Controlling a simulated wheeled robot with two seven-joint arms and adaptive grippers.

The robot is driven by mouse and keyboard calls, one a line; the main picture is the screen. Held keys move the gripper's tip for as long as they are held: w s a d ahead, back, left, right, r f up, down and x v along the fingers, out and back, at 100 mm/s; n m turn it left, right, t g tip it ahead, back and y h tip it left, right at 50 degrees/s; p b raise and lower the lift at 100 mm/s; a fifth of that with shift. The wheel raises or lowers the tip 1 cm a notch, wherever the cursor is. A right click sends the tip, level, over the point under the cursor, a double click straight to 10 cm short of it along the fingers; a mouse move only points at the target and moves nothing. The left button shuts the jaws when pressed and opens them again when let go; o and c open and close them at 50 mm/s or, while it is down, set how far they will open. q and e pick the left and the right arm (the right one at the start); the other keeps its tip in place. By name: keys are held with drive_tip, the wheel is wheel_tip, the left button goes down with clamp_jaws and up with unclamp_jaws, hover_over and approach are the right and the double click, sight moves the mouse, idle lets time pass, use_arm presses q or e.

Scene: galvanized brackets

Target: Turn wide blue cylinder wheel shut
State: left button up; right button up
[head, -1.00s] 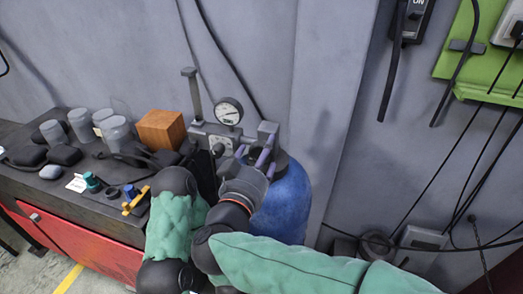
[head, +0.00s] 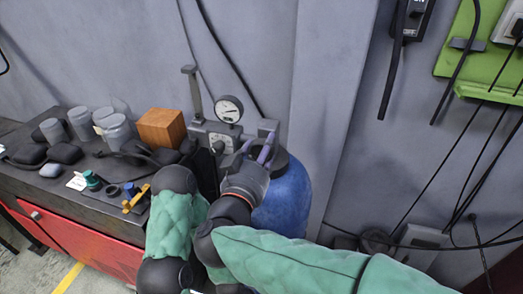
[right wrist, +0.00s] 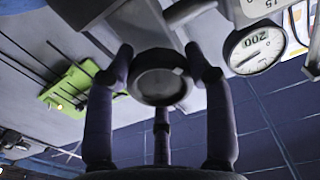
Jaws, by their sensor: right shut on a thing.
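The wide blue cylinder (head: 286,200) stands upright by the wall, right of the bench, its lower part hidden behind my arm. My right gripper (head: 256,151) is at its top, beside the valve. In the right wrist view, my right gripper's fingers (right wrist: 162,75) close around a round grey wheel (right wrist: 160,84), with a finger on each side and one below. In the head view the wheel is mostly hidden by the gripper. My left gripper is not in view.
A pressure gauge (head: 229,109) stands close to the gripper, and also shows in the right wrist view (right wrist: 256,48). The dark bench (head: 95,195) holds jars, a wooden block (head: 161,128) and small parts. Black cables hang on the wall at right.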

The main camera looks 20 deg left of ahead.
drive_tip(key=m+b, duration=0.4)
drive_tip(key=m, duration=0.2)
drive_tip(key=shift+f, duration=0.2)
drive_tip(key=m+b, duration=0.5)
drive_tip(key=shift+m, duration=0.3)
drive_tip(key=m+b, duration=0.5)
drive_tip(key=m, duration=0.1)
drive_tip(key=m+b, duration=0.3)
drive_tip(key=m, duration=0.1)
drive_tip(key=shift+b, duration=0.35)
drive_tip(key=shift+m+b, duration=0.6)
drive_tip(key=shift+m, duration=0.3)
drive_tip(key=shift+r, duration=0.15)
drive_tip(key=o, duration=1.2)
